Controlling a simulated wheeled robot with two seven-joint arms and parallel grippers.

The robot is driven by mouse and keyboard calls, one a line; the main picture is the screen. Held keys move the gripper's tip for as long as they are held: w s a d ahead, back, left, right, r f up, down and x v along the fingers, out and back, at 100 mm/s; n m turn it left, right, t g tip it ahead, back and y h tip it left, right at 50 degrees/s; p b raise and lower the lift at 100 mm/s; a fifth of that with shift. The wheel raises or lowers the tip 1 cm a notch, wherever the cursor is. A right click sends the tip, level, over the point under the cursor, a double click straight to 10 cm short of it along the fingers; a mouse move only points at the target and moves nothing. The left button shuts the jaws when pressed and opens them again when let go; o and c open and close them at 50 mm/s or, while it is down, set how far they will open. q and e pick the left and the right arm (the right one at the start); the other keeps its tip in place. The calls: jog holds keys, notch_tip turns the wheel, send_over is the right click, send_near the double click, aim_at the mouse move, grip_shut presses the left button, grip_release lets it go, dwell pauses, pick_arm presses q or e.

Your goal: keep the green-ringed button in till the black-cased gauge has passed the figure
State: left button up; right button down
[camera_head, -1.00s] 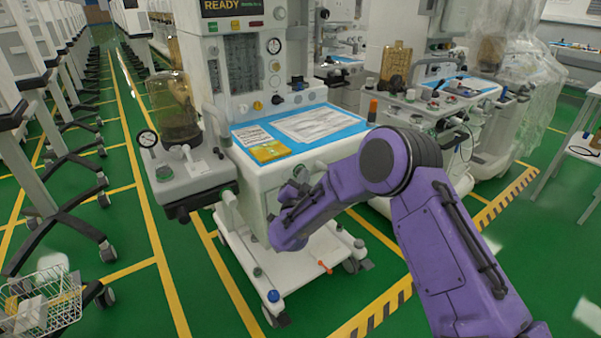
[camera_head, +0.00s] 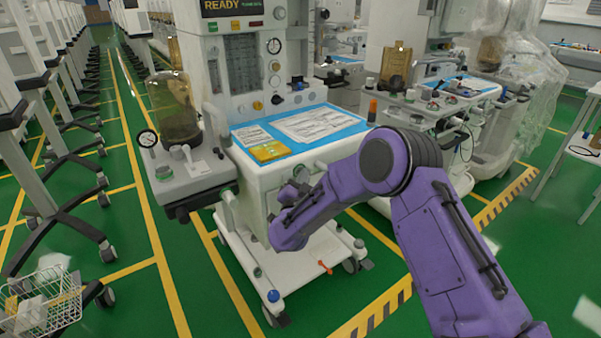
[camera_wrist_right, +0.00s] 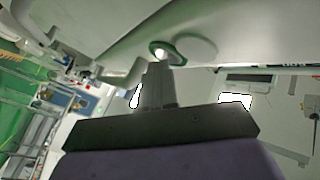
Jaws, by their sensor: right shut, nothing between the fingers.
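The green-ringed button (camera_wrist_right: 163,50) shows in the right wrist view, on the pale underside or front face of the cart. My right gripper (camera_wrist_right: 163,66) is shut and empty, its fingertips at the button's ring. I cannot tell how far in the button is. In the head view my right gripper (camera_head: 290,190) is at the cart's front, largely hidden by my purple wrist. Another dark-rimmed gauge (camera_head: 274,46) is on the upper panel. Their needles are too small to read. My left gripper is not in view.
The anaesthesia cart (camera_head: 265,180) carries a blue mat (camera_head: 245,135) with papers and a yellow card. A jar (camera_head: 175,115) stands on its left shelf. A second cart (camera_head: 430,110) is at the right. A wire basket (camera_head: 40,305) is at lower left.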

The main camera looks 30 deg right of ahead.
jog(key=shift+s, duration=0.1)
dwell(0.3)
jog(key=shift+s+p, duration=0.45)
jog(key=shift+s, duration=0.3)
jog(key=s, duration=0.1)
jog(key=s+p, duration=0.1)
jog(key=s, duration=0.1)
jog(key=s+p, duration=0.1)
jog(key=s, duration=0.1)
jog(key=shift+d, duration=0.25)
